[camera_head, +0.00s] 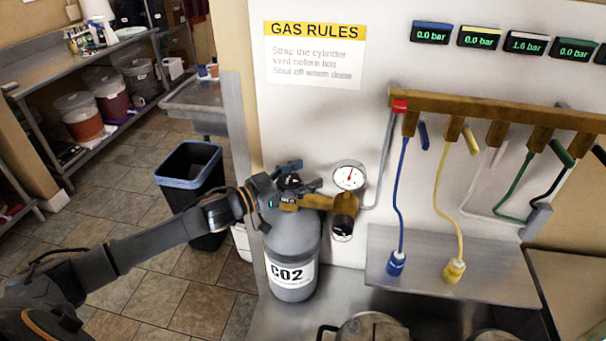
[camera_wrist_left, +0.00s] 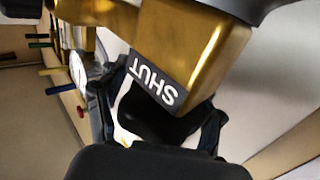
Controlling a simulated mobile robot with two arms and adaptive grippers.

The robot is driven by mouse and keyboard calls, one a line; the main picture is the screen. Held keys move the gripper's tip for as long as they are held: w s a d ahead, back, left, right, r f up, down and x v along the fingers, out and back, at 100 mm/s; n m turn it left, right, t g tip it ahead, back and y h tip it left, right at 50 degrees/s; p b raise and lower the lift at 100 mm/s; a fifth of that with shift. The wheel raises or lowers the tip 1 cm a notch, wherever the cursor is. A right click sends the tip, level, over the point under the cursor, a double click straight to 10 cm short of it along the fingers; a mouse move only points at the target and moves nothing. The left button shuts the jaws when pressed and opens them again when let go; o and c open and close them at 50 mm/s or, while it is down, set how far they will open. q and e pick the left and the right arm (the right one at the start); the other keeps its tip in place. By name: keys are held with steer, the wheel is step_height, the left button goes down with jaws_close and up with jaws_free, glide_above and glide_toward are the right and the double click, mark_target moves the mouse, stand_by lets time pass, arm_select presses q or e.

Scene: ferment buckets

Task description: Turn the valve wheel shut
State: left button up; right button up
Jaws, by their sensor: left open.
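A grey CO2 cylinder (camera_head: 292,245) stands upright against the wall. A brass valve body (camera_head: 310,201) on its top leads to a regulator with a round gauge (camera_head: 349,177). The dark valve wheel (camera_head: 290,181) is mostly hidden by my left gripper (camera_head: 298,177), which is at the cylinder top with fingers apart. In the left wrist view, the brass body (camera_wrist_left: 185,40) carries a SHUT label (camera_wrist_left: 158,82). Dark fingers show on both sides of a black shape below it, probably the wheel. I cannot tell whether the fingers touch it. My right gripper is not in view.
A manifold bar (camera_head: 490,108) with colored hoses and handles is on the wall at right, below several pressure displays; one reads 1.6 bar. A metal shelf (camera_head: 450,267) juts out below. A dark bin (camera_head: 190,190) stands behind my left arm.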

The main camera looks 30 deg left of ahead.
arm_select(q)
steer(key=c, duration=1)
steer(key=shift+w, duration=0.1)
steer(key=shift+c, duration=0.4)
steer(key=shift+f, duration=0.15)
steer(key=shift+c, duration=0.8)
